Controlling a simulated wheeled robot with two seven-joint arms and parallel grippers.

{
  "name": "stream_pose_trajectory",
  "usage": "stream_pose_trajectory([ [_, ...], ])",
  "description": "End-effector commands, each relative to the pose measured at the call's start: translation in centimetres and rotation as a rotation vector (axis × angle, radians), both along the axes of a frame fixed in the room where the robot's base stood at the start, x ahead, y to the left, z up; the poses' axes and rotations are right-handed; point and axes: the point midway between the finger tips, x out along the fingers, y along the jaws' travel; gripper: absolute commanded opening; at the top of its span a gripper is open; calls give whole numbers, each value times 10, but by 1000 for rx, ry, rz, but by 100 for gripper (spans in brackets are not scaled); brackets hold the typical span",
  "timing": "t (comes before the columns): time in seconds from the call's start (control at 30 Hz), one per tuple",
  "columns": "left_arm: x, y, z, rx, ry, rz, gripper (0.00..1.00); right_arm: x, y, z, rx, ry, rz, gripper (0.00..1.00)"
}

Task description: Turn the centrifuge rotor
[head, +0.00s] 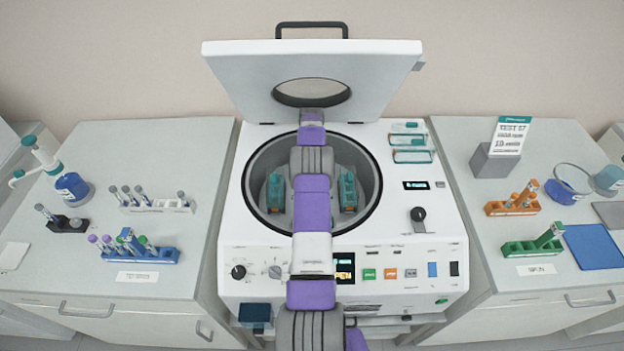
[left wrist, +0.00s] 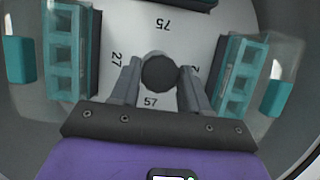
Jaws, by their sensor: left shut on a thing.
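The centrifuge (head: 448,262) stands in the middle with its lid (head: 240,75) raised. Its rotor (left wrist: 192,45) is a pale disc marked with numbers such as 75, 27 and 57. Teal tube holders sit on its left (head: 275,191) and right (head: 348,191), and part of another shows at the top of the left wrist view. My left gripper (left wrist: 160,80) is down in the bowl, its fingers shut on the dark round hub knob (left wrist: 158,70) at the rotor's centre. In the head view my purple arm hides the hub and the fingertips.
The raised lid stands behind my arm, and the bowl wall (head: 260,165) surrounds the gripper. The left bench holds racks of tubes (head: 150,252) and a blue bottle (head: 73,188). The right bench holds an orange rack (head: 512,208), a green rack (head: 530,247) and a blue mat (head: 595,248).

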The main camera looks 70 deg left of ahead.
Motion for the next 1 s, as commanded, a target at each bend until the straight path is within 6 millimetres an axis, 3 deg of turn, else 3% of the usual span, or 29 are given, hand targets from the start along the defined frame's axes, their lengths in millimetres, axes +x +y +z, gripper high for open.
stream_pose_trajectory([
  [0.43, 0, 2, 1, 9, 0, -7, 0, 0, 0, 0, 0, 0, 0, 43],
  [0.47, 0, 2, 1, 9, 0, -7, 50, 0, 0, 0, 0, 0, 0, 43],
  [0.6, 0, 2, 0, 7, 0, -7, 71, 0, 0, 0, 0, 0, 0, 43],
  [1.0, 0, 0, 0, 2, 1, -7, 71, 0, 0, 0, 0, 0, 0, 43],
])
